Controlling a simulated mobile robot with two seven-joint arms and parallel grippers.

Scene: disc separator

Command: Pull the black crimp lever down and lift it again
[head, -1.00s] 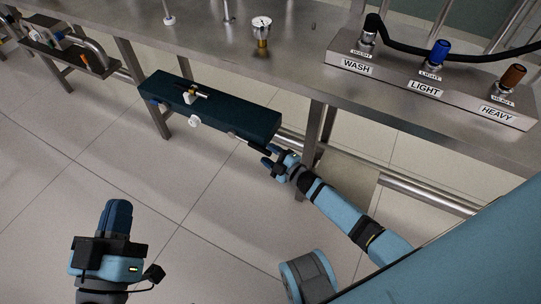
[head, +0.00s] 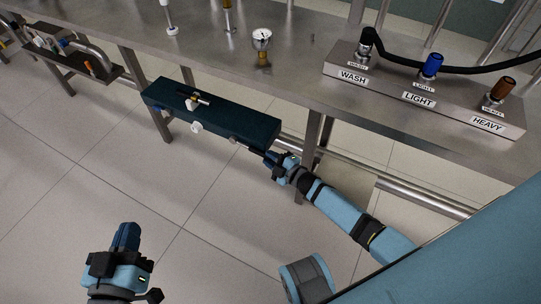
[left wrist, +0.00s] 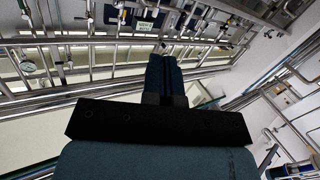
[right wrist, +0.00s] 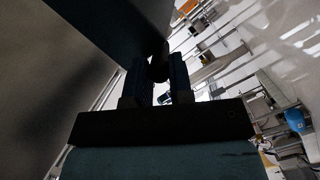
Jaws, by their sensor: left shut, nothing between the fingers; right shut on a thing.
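A long dark teal box (head: 175,103) is fixed at the front edge of the steel bench. The black crimp lever (head: 253,149) sticks out at the box's right end. My right gripper (head: 272,158) is shut on the lever's outer end. In the right wrist view the dark lever end (right wrist: 158,70) sits between the two fingers, under the dark box side; its shape is hard to make out. My left gripper (head: 127,232) is shut and empty, low at the left over the floor, clear of the box. Its closed fingers show in the left wrist view (left wrist: 165,78).
The bench (head: 300,85) carries a gauge (head: 262,40) and a valve block (head: 420,95) labelled WASH, LIGHT and HEAVY. A bench leg (head: 312,140) and a horizontal pipe (head: 420,196) are near my right arm. The floor around my left gripper is free.

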